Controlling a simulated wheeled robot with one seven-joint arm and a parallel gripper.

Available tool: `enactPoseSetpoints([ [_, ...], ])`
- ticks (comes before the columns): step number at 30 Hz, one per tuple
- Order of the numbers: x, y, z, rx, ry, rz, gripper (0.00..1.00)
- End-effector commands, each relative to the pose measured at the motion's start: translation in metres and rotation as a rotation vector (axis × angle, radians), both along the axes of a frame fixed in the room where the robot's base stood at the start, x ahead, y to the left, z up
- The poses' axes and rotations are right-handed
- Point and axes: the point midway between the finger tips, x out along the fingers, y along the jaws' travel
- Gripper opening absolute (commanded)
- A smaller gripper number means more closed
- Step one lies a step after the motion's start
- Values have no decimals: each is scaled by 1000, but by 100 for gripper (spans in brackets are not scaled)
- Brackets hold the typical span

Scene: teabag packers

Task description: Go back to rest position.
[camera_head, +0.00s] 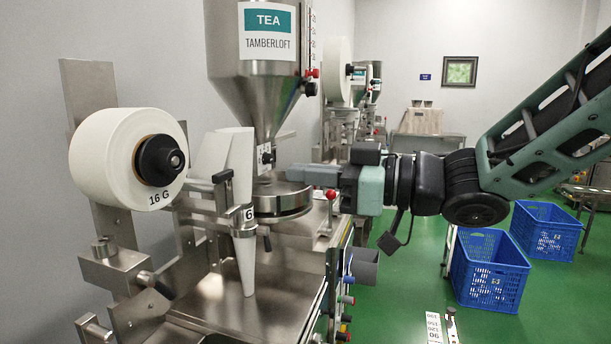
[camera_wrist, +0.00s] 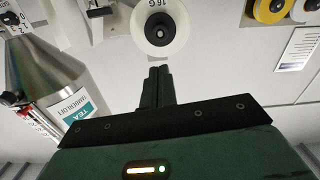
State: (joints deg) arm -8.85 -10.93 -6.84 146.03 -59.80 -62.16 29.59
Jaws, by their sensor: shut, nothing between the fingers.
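My gripper (camera_head: 300,174) reaches in from the right in the head view, pointing left, just above the round metal dosing plate (camera_head: 283,198) of the tea packer and in front of the machine's centre. Its fingers are together and hold nothing. In the wrist view the shut fingers (camera_wrist: 158,72) point up toward the white paper roll (camera_wrist: 160,30). The steel tea hopper (camera_head: 262,95) stands above and behind the gripper; it also shows at the left of the wrist view (camera_wrist: 50,75). I cannot tell whether the fingertips touch the machine.
The paper roll marked 16 G (camera_head: 112,158) and a white forming tube (camera_head: 235,165) are left of the gripper. A red knob (camera_head: 331,194) sits close below it. Blue crates (camera_head: 488,270) (camera_head: 546,229) stand on the green floor at right. More packers line the back.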

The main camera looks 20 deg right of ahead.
Motion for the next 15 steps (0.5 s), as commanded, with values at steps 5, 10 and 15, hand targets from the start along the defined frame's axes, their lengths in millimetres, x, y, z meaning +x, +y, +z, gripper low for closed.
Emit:
enactPoseSetpoints([
  [5,0,0,-1,-1,1,-1,0],
  [10,13,5,-22,-58,53,-83,0],
  [15,25,9,-80,-221,223,-260,0],
])
